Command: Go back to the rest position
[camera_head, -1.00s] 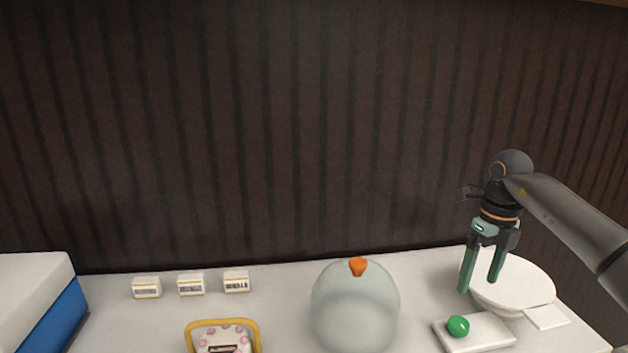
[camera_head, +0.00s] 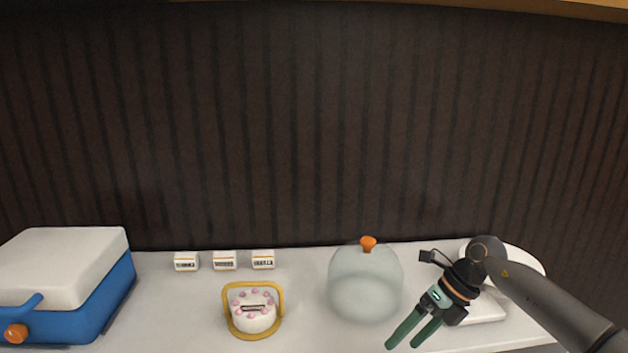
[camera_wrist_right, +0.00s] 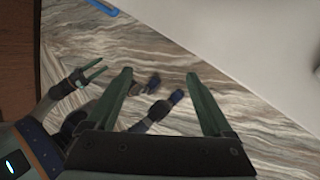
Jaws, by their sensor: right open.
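My right gripper (camera_head: 402,346) is open and empty, low at the front right of the counter in the head view, with its fingers pointing down and left. Its two green fingers are spread in the right wrist view (camera_wrist_right: 160,74), over a marbled floor with nothing between them. Another green-fingered gripper, my left one (camera_wrist_right: 92,72), shows at the left of the right wrist view; its opening is unclear. It is not in the head view.
On the white counter (camera_head: 300,315) stand a blue-and-white cooler box (camera_head: 62,265), several small label cards (camera_head: 224,260), a pink-dotted white cake (camera_head: 253,310) in a yellow frame (camera_head: 280,300), and a clear dome (camera_head: 365,285). A white plate (camera_head: 525,262) is partly behind my right arm.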

